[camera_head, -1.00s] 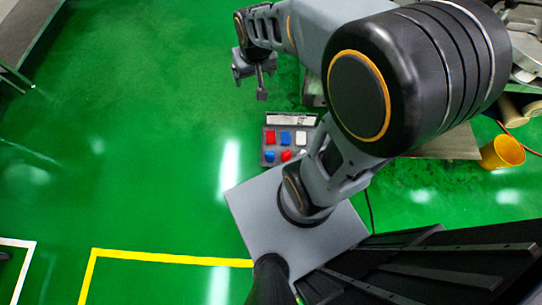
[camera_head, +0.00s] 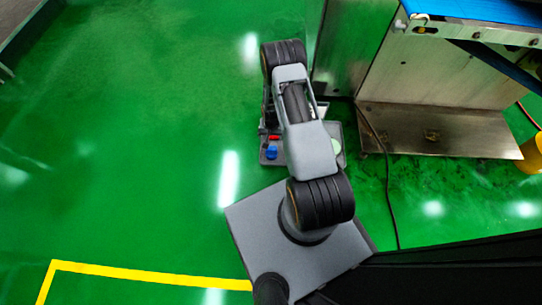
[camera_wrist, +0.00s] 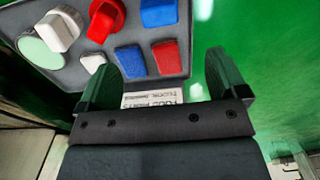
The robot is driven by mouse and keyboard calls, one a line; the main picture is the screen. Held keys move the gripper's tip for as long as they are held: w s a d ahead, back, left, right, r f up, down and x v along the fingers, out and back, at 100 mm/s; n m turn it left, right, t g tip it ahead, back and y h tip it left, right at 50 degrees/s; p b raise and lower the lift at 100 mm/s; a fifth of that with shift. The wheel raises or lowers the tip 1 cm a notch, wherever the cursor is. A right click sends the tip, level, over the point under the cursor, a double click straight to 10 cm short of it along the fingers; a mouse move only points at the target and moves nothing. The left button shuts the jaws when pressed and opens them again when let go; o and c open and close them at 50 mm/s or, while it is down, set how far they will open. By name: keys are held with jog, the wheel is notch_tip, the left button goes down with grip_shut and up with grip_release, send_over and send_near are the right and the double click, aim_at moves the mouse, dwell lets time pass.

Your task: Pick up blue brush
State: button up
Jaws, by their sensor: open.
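The blue brush (camera_wrist: 158,12) lies in a grey tray (camera_wrist: 186,62) and is cut off by the top edge of the wrist view. In the head view the blue brush (camera_head: 271,153) shows at the left side of the tray (camera_head: 268,163), beside my arm. My gripper (camera_wrist: 168,62) is open and empty. Its fingers point toward the tray, with the red scraper (camera_wrist: 165,57) between them in the picture. The left finger overlaps the tray and the right finger lies over green floor. In the head view my arm hides the gripper and much of the tray.
The tray also holds a red brush (camera_wrist: 105,18), a white brush (camera_wrist: 58,30), a blue scraper (camera_wrist: 130,60) and a white scraper (camera_wrist: 93,62). A steel machine (camera_head: 440,75) stands right of the tray, with a cable (camera_head: 388,185) on the floor. Left of the tray the floor is clear.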

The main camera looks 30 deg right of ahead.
aim_at(271, 148)
notch_tip(271, 148, down, 8)
jog(key=b, duration=0.2)
jog(key=shift+b, duration=0.35)
jog(key=shift+f+b, duration=1.65)
jog(key=shift+f, duration=1.1)
jog(key=shift+r, duration=0.1)
jog(key=c, duration=1.1)
